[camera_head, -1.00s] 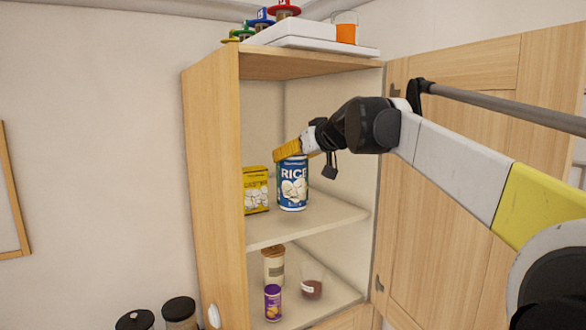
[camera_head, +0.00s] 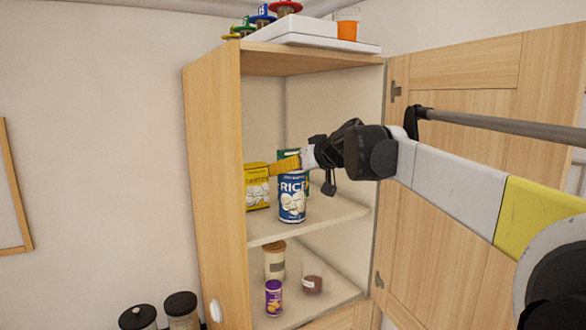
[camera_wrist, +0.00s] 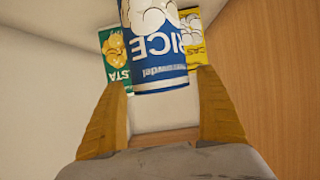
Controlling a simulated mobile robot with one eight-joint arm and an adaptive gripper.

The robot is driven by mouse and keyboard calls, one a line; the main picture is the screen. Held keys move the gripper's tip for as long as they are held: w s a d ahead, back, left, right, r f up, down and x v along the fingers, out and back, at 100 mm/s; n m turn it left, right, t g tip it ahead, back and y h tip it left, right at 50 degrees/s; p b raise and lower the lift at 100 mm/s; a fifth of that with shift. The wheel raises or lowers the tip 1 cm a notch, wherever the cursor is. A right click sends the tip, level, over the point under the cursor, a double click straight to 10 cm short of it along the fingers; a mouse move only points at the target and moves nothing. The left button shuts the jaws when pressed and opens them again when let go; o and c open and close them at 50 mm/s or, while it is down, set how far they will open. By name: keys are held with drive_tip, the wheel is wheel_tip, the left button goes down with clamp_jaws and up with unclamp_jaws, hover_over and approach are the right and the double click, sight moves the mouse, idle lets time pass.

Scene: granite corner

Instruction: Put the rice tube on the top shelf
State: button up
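The rice tube (camera_head: 292,200), blue with white shapes and "RICE" lettering, stands upright on the upper shelf (camera_head: 335,211) of the open cabinet. My gripper (camera_head: 284,164) is at the height of its top, with a yellow finger showing behind and left of it. In the wrist view the rice tube (camera_wrist: 160,50) appears upside down, ahead of and between the two yellow fingers of my gripper (camera_wrist: 162,85). The far part of the tube is cut off by the frame.
A yellow box (camera_head: 256,190) stands left of the tube, and a green box (camera_wrist: 115,55) is behind it. The lower shelf holds a lidded container (camera_head: 274,262), a purple can (camera_head: 273,298) and a glass jar (camera_head: 312,278). The cabinet door (camera_head: 460,150) stands open at right.

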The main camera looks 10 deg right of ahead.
drive_tip(key=b+v, duration=0.2)
drive_tip(key=v, duration=1)
drive_tip(key=s+a+f+m+g+h, duration=0.1)
drive_tip(key=s+f+g+h, duration=0.1)
drive_tip(key=s+f, duration=1.3)
drive_tip(key=s+a+f+m+g+h, duration=0.1)
drive_tip(key=s+f+g, duration=0.3)
drive_tip(key=s+f, duration=1.1)
wheel_tip(320, 180, down, 6)
drive_tip(key=shift+s+a+f+m+h, duration=0.1)
drive_tip(key=shift+s+a+m+h, duration=0.2)
drive_tip(key=shift+m+h, duration=0.4)
drive_tip(key=shift+w, duration=0.15)
